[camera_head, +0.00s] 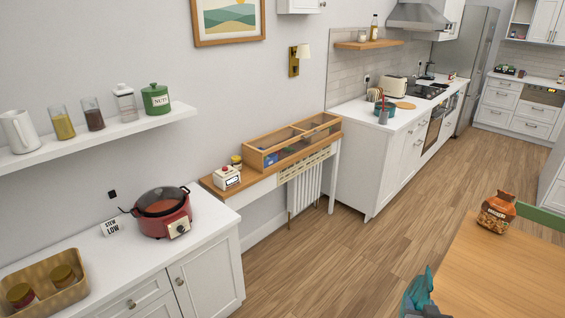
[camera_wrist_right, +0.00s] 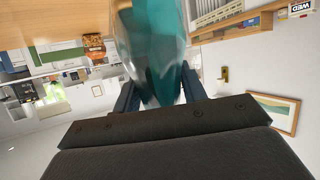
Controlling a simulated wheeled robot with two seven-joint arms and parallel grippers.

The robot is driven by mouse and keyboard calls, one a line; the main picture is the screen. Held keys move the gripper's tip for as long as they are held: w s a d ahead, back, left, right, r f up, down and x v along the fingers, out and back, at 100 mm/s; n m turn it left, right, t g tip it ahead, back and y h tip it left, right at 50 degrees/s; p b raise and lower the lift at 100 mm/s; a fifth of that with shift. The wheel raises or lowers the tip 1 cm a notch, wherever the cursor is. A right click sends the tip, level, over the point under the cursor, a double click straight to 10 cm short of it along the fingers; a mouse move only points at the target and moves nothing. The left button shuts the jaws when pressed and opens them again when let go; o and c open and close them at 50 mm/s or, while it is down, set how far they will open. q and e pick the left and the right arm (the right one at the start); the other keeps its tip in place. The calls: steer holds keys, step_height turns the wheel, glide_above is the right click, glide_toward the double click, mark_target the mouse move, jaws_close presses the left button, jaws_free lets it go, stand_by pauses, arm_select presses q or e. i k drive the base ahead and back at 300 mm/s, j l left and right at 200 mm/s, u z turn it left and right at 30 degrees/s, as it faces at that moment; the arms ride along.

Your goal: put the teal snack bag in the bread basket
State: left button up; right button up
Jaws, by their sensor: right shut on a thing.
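The teal snack bag (camera_head: 417,289) shows at the bottom edge of the head view, beside the wooden table. My right gripper (camera_head: 426,309) is shut on it, mostly cut off by the frame edge. In the right wrist view the bag (camera_wrist_right: 155,45) stands between the two dark fingers of my right gripper (camera_wrist_right: 160,97). A tan woven-looking basket (camera_head: 72,295) sits on the white counter at the lower left, with two lidded jars in it. It is the only basket I can make out, well apart from the bag. My left gripper is not in view.
A red cooker (camera_head: 163,213) and a small sign (camera_head: 112,226) stand on the same counter (camera_head: 125,258). An orange-brown snack bag (camera_head: 496,211) stands on the wooden table (camera_head: 500,270) at right. Open wooden floor (camera_head: 330,260) lies between table and counter.

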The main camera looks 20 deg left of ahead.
mark_target(51, 286)
steer(key=i+u, duration=0.2)
steer(key=u, duration=0.25)
steer(key=i+l+u, duration=0.15)
steer(key=u, duration=0.35)
steer(key=i+l+u, duration=0.15)
steer(key=u, duration=0.3)
steer(key=i+l+u, duration=0.1)
steer(key=u, duration=0.35)
steer(key=i+l+u, duration=0.1)
steer(key=l+u, duration=0.25)
steer(key=u, duration=0.15)
steer(key=l+u, duration=0.25)
steer(key=u, duration=0.2)
steer(key=l+u, duration=0.25)
steer(key=u, duration=0.2)
